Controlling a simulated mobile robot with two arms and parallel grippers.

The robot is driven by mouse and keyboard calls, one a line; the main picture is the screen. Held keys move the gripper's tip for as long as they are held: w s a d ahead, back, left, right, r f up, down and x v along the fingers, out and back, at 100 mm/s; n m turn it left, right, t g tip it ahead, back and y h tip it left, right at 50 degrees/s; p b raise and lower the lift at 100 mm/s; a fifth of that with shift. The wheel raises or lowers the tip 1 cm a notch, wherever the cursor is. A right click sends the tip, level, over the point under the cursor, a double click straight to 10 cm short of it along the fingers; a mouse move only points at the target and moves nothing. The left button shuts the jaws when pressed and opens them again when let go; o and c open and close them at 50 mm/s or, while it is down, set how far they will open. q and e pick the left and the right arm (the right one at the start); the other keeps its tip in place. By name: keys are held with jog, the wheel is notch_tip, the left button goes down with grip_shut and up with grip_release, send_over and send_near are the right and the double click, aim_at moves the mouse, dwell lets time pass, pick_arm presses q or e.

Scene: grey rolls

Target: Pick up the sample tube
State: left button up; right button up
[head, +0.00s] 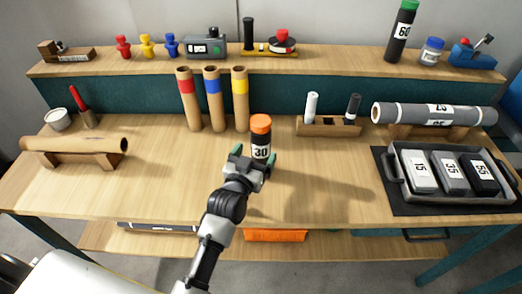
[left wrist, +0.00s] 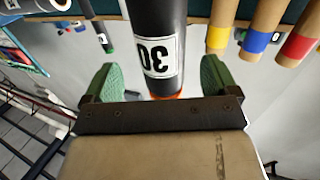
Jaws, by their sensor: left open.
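A black sample tube with an orange cap and a white "30" label (head: 260,140) stands upright on the workbench, near the middle. My left gripper (head: 254,158) is at the tube's lower part, on the near side. In the left wrist view the tube (left wrist: 157,25) appears upside down between the two green fingers of the gripper (left wrist: 158,78). The fingers are apart, with a visible gap on each side of the tube. The tube's base is hidden behind the gripper in the head view. My right gripper is not in view.
Cardboard tubes with red, blue and yellow bands (head: 212,100) stand behind left. A wooden holder with two markers (head: 328,127) is behind right. A grey tray (head: 396,190) holds labelled blocks at right. A green-capped "60" tube (head: 400,38) stands on the shelf. The bench front is mostly clear.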

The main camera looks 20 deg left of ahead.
aim_at(257, 150)
pick_arm(q)
jog(key=w, duration=0.5)
jog(key=shift+w+f+p, duration=0.1)
jog(key=shift+f+p, duration=0.05)
jog(key=shift+p, duration=0.2)
jog(key=shift+c, duration=0.3)
jog(key=c, duration=1)
